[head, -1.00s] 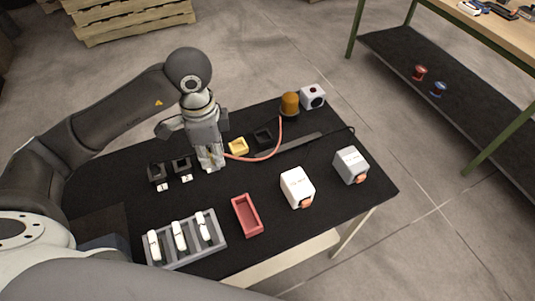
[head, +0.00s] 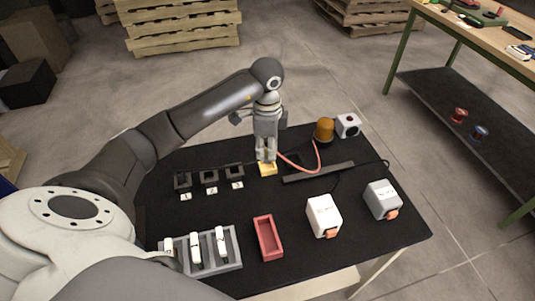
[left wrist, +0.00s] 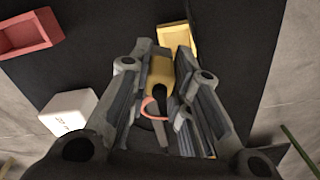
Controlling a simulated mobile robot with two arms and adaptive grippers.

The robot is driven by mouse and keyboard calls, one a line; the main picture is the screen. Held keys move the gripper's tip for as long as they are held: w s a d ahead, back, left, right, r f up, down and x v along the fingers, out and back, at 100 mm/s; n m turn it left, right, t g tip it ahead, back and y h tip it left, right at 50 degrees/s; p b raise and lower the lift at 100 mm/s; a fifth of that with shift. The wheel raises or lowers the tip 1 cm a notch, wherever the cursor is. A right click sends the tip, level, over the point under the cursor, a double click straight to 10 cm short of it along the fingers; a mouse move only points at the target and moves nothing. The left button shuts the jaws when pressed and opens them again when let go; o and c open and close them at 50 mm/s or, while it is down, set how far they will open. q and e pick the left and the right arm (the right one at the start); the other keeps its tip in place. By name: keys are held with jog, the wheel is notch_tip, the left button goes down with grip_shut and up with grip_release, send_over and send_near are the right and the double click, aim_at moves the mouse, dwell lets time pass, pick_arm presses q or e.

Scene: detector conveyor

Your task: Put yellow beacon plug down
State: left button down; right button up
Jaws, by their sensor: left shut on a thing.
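My left gripper (head: 266,156) is shut on the yellow beacon plug, which shows between its fingers in the left wrist view (left wrist: 160,72). In the head view the fingers hide the plug. A small yellow holder (head: 268,171) sits on the black table directly below the fingertips; it also shows just past the plug in the left wrist view (left wrist: 177,38). I cannot tell whether plug and holder touch. A pinkish-red cord (head: 316,158) runs from the gripper to the orange beacon (head: 324,129). My right gripper is not in view.
Several black holders (head: 209,177) stand left of the gripper. A grey rack (head: 226,257) with white pieces, a red tray (head: 267,238), a white box (head: 323,215) and a grey box (head: 382,199) stand nearer. A dark bar (head: 318,172) lies to the right.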

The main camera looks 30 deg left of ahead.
pick_arm(q)
jog(key=w+f, duration=0.1)
jog(key=w+a+f, duration=0.1)
jog(key=shift+a+f, duration=0.15)
jog(key=shift+f, duration=0.25)
notch_tip(320, 180, down, 2)
jog(key=shift+f+p, duration=0.1)
jog(key=shift+p, duration=0.55)
jog(key=shift+f, duration=0.35)
jog(key=shift+w+f, duration=0.1)
jog(key=shift+f, duration=0.05)
jog(key=shift+f, duration=0.1)
jog(key=c, duration=1.3)
grip_release()
